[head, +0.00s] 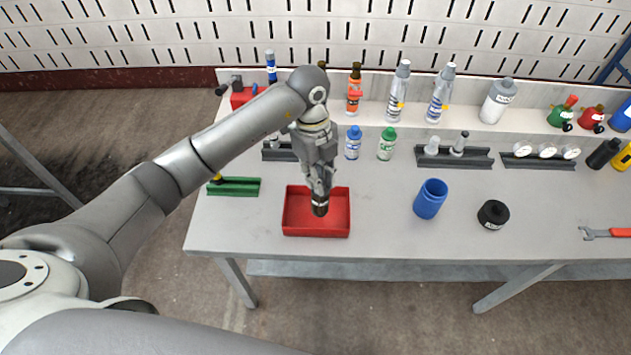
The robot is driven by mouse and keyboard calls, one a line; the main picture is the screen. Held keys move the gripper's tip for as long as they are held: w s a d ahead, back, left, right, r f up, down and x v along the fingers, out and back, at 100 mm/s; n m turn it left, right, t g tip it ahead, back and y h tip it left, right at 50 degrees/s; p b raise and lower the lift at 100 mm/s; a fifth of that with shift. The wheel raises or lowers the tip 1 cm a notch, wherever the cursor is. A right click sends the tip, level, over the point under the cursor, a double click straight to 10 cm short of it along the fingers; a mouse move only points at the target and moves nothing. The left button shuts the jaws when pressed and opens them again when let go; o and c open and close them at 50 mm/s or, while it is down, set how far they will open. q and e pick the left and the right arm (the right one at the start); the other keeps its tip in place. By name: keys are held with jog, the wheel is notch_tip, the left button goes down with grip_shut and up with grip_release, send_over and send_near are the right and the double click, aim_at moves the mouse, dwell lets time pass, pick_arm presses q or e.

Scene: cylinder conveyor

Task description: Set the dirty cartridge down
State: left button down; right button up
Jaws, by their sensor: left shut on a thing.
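My left gripper (320,188) points down over the red tray (318,234) on the grey workbench. It is shut on a small dark cartridge (320,210), which hangs at the fingertips above or inside the tray; I cannot tell whether it touches the tray floor. The tray looks otherwise empty, though the gripper hides part of it. My right gripper is not in view.
A green rack (233,188) lies left of the tray. Blue (353,143) and green (387,144) bottles stand behind it. A blue cup (430,199) and a black round container (493,214) stand to the right. Dark racks (455,158) and shelf bottles line the back.

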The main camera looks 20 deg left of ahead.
aim_at(319, 206)
pick_arm(q)
jog(key=shift+w+a+f, duration=0.3)
jog(key=shift+w+f, duration=0.05)
jog(key=shift+f, duration=0.2)
jog(key=f, duration=0.1)
jog(key=f+p, duration=0.1)
jog(key=f, duration=0.1)
jog(key=shift+w+a+p, duration=0.15)
jog(key=shift+a+p, duration=0.15)
jog(key=shift+f, duration=0.45)
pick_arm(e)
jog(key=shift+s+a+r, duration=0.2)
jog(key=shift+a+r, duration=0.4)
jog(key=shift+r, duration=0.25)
pick_arm(q)
jog(key=shift+f, duration=0.15)
jog(key=c, duration=1.3)
grip_release()
jog(key=shift+c, duration=0.2)
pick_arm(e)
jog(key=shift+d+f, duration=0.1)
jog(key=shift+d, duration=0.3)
